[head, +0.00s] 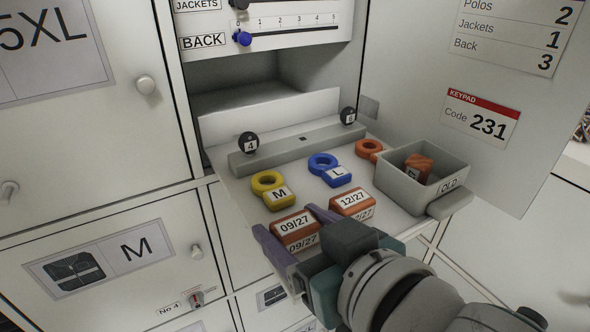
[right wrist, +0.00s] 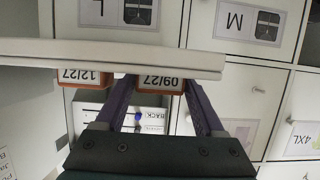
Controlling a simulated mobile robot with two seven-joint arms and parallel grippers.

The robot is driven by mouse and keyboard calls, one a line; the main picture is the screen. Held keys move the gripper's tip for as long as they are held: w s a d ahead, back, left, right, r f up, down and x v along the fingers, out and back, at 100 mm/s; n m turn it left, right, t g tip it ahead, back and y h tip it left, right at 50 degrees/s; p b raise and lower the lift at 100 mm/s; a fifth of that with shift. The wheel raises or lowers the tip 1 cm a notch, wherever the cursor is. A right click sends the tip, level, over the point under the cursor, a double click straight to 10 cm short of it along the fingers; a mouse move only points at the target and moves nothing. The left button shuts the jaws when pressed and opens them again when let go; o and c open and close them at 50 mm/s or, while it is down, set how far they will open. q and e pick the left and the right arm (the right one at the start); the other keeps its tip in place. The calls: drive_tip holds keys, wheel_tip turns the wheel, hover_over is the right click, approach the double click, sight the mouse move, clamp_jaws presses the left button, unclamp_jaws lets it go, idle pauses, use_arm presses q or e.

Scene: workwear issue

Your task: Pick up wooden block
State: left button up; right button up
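An orange wooden block labelled 09/27 (head: 297,228) sits at the front edge of the pulled-out shelf (head: 235,192). A similar block labelled 12/27 (head: 352,201) stands just right of it. A third orange wood-grained block (head: 418,168) lies in the grey bin labelled OLD (head: 457,172). My right gripper (head: 284,219) is open, with one purple finger on each side of the 09/27 block. In the right wrist view, which is upside down, the 09/27 block (right wrist: 161,83) shows between the fingers, and the 12/27 block (right wrist: 84,77) is outside them. My left gripper is not in view.
Yellow M (head: 270,189), blue L (head: 328,168) and orange (head: 369,150) ring tags lie behind the blocks. A grey bar with black knobs (head: 300,146) runs along the back. Cabinet doors flank the shelf; a keypad code sign (head: 481,119) hangs at right.

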drive_tip(key=c, duration=0.9)
drive_tip(key=shift+c, duration=0.2)
